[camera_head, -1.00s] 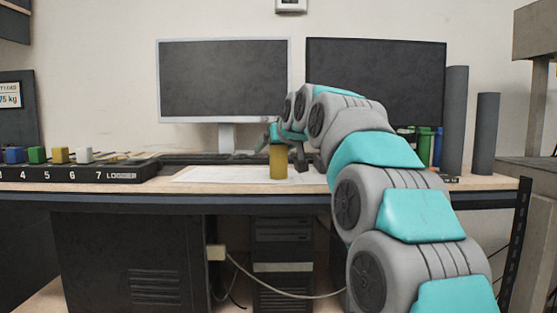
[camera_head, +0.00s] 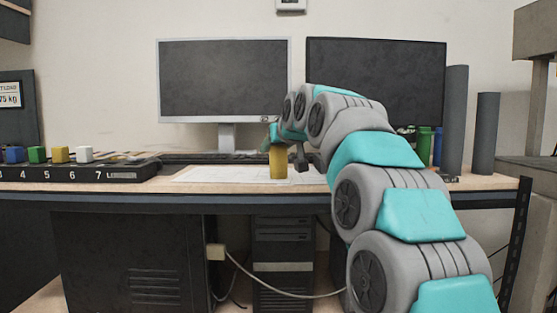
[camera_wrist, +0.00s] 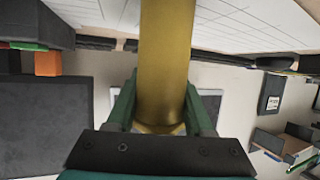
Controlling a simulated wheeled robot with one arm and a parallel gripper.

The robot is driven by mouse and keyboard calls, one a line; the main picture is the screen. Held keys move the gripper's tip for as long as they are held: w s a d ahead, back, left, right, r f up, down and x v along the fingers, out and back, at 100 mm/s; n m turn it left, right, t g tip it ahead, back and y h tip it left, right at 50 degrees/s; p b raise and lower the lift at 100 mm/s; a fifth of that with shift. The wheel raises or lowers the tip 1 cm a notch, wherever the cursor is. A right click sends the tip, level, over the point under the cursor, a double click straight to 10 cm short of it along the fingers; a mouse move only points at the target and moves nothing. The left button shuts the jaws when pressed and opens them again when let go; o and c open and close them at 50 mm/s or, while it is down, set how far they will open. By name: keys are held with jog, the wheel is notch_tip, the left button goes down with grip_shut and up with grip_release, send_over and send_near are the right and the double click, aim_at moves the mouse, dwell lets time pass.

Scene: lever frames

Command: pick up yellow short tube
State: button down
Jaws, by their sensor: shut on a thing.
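The yellow short tube (camera_head: 278,162) stands upright near the front of the desk in the head view, over the white paper. In the wrist view the yellow short tube (camera_wrist: 165,60) runs down the middle, between the two green fingers. My gripper (camera_wrist: 160,108) is shut on it. In the head view my gripper (camera_head: 274,140) is small and partly hidden behind the tube and my own arm. I cannot tell for sure whether the tube's lower end touches the desk.
Two monitors (camera_head: 222,82) stand behind. A black rack (camera_head: 85,171) with coloured blocks lies at the left. Green and blue tubes (camera_head: 424,146) and tall grey cylinders (camera_head: 487,133) stand at the right. White paper (camera_head: 215,175) lies on the desk (camera_head: 160,190).

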jog(key=shift+r, duration=0.2)
dwell(0.3)
jog(key=shift+r, duration=1.65)
jog(key=shift+s+d, duration=0.4)
jog(key=shift+s, duration=0.25)
jog(key=s+d+r, duration=0.1)
jog(key=s+d, duration=0.6)
jog(key=s, duration=0.5)
jog(key=shift+s+d+r+b, duration=0.2)
jog(key=shift+b, duration=0.15)
